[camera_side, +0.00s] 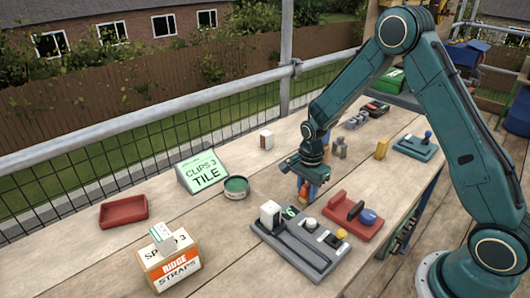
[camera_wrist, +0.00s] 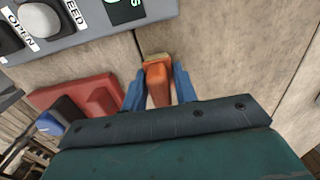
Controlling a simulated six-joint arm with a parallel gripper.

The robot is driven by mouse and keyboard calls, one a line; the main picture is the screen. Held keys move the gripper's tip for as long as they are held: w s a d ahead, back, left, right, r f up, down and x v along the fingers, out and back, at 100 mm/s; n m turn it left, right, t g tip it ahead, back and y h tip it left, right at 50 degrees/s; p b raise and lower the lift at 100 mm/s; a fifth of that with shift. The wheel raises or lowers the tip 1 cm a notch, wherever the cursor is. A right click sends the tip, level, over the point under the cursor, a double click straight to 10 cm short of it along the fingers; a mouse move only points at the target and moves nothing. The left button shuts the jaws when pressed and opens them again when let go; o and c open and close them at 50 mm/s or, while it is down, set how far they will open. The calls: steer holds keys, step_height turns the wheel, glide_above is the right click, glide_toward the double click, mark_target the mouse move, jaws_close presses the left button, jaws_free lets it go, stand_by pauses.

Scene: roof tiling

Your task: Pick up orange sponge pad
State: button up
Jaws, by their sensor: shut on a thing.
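The orange sponge pad (camera_wrist: 157,82) is a small orange block with a tan far edge, seen in the wrist view between the two blue fingers of my gripper (camera_wrist: 159,86). The fingers are shut on it from both sides. In the side view my gripper (camera_side: 308,188) points down just behind the grey control box, and a bit of the orange pad (camera_side: 304,191) shows at its fingers. I cannot tell whether the pad touches the table or is just above it.
A grey control box (camera_side: 289,252) with knobs and a red device (camera_side: 357,225) stand close in front of my gripper. A green round tin (camera_side: 236,187), a tile sign (camera_side: 203,171), a red tray (camera_side: 123,210) and a straps box (camera_side: 170,262) lie left. Bare planks surround them.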

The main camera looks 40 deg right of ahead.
mark_target(307, 184)
steer(key=shift+r, duration=0.2)
step_height(307, 184, up, 20)
steer(key=shift+f, duration=0.15)
stand_by(0.6)
steer(key=shift+w, duration=0.1)
stand_by(0.5)
